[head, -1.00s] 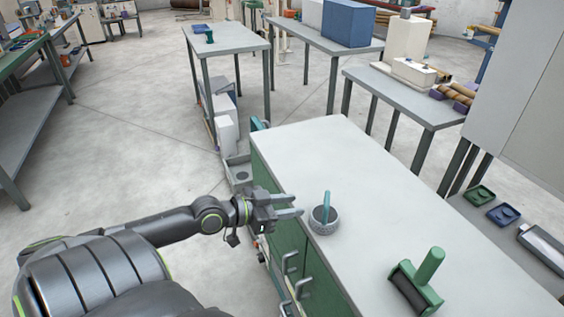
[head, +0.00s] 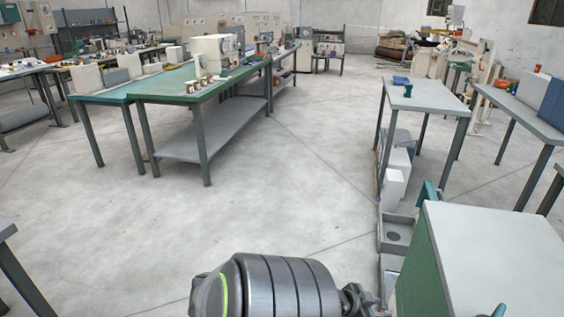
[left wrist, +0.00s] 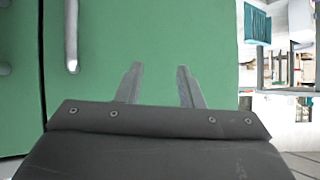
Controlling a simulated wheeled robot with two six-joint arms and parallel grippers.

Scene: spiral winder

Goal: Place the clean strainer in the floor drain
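A teal tip (head: 498,311) shows at the bottom edge of the head view, over the grey-topped green cabinet (head: 490,240). It looks like the handle of the round grey strainer seen there earlier; the strainer's body is out of frame. A grey square basin with a dark round spot (head: 397,236) sits on the floor beside the cabinet and may be the floor drain. In the left wrist view my left gripper (left wrist: 158,85) has its fingers apart and empty, facing the green cabinet front. My right gripper is in no view.
White boxes (head: 394,184) stand on the floor behind the basin, by a grey table (head: 428,95). A green workbench (head: 190,85) stands at the back left. Open concrete floor (head: 260,200) lies between. Cabinet handles (left wrist: 71,35) show in the left wrist view.

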